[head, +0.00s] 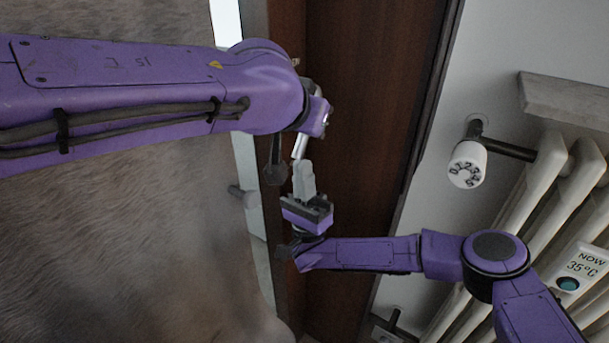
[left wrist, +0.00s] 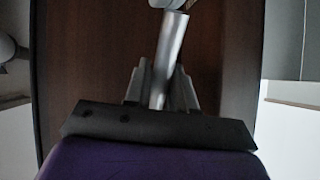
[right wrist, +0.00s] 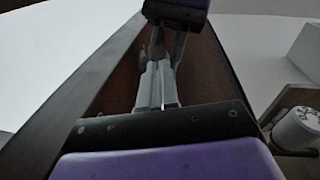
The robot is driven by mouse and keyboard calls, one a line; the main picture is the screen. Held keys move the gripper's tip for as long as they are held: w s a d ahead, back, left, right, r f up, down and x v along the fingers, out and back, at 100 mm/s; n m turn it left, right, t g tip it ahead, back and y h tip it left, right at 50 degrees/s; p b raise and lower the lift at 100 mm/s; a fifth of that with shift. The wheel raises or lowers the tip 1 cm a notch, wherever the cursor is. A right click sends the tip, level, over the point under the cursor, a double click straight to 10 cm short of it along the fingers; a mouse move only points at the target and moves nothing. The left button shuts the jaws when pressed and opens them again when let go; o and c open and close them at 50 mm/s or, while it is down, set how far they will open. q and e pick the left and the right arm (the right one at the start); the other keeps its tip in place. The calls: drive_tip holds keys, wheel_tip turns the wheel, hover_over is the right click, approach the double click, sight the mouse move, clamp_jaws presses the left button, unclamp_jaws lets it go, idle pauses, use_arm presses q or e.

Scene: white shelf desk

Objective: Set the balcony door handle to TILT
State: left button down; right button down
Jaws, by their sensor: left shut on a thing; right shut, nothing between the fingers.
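The balcony door handle (left wrist: 170,50) is a silver bar in front of the dark brown door (left wrist: 90,60). In the left wrist view it stands nearly upright, leaning slightly right. My left gripper (left wrist: 160,90) has a finger on either side of the bar and is shut on it. In the head view my left wrist hides most of this grip; a short silver length (head: 300,146) shows below it. My right gripper (head: 304,180) is shut and empty just below, fingers pointing up toward the handle. The right wrist view shows its closed fingers (right wrist: 158,85) close to the left gripper.
A white radiator (head: 525,195) with a numbered valve knob (head: 467,164) and a 35°C display (head: 584,267) stands at the right. A furry brown surface (head: 130,240) fills the left. Both grippers are crowded together at the door.

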use_arm(q)
drive_tip(key=c, duration=1.4)
unclamp_jaws()
drive_tip(key=shift+s, duration=0.1)
drive_tip(key=o, duration=0.3)
